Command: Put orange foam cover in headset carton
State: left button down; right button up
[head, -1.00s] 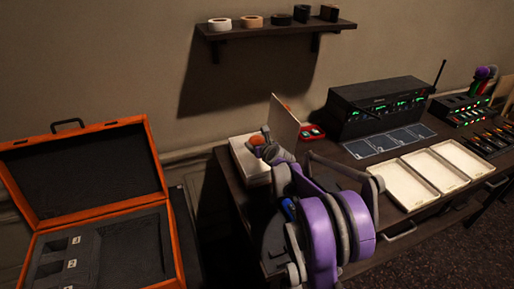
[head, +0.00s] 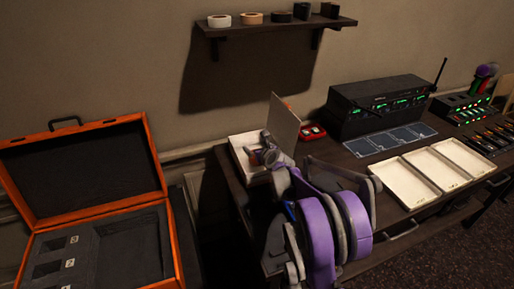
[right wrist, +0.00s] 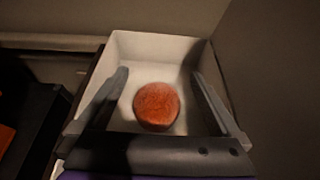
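The orange foam cover (right wrist: 157,106) is a round, rough orange piece in the right wrist view. It shows inside the outline of the white, open headset carton (right wrist: 155,44), and whether it touches the carton's floor is hard to tell. My right gripper (right wrist: 160,73) is open, with a finger on each side of the cover and a clear gap to both. In the head view the carton (head: 236,143) stands at the desk's left end with its lid raised, and my right gripper (head: 262,147) is at its opening. The cover is mostly hidden there. My left gripper is not in view.
An open orange case (head: 160,165) with dark foam is at the left. A small red box (head: 312,132) sits behind the carton's lid (head: 284,122). A black receiver (head: 378,107) and white trays (head: 405,184) are to the right. A shelf (head: 275,29) hangs above.

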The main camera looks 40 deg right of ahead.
jog(key=shift+r, duration=0.1)
jog(key=shift+r+p, duration=0.3)
jog(key=shift+p, duration=0.05)
jog(key=shift+r+p, duration=0.45)
jog(key=shift+r, duration=0.05)
jog(key=f+v, duration=0.1)
jog(key=v, duration=1.1)
jog(key=s+a+f+n+g+y, duration=0.15)
jog(key=s+a+n, duration=0.35)
jog(key=a+n, duration=0.5)
jog(key=s+a+f+n+g+y, duration=0.1)
jog(key=s+a+n+g+y, duration=0.2)
jog(key=a+n, duration=0.75)
jog(key=s+a+f+n+g, duration=0.1)
jog(key=s+a+f+n, duration=0.1)
jog(key=s+n, duration=0.4)
jog(key=s+a+f+n+g, duration=0.1)
jog(key=s+a+f+n, duration=0.1)
jog(key=s+a+n, duration=0.2)
jog(key=s+a+f+n+g, duration=0.1)
jog(key=s+a+n, duration=0.3)
jog(key=s+n, duration=0.5)
jog(key=shift+s+f, duration=0.55)
jog(key=shift+f, duration=0.35)
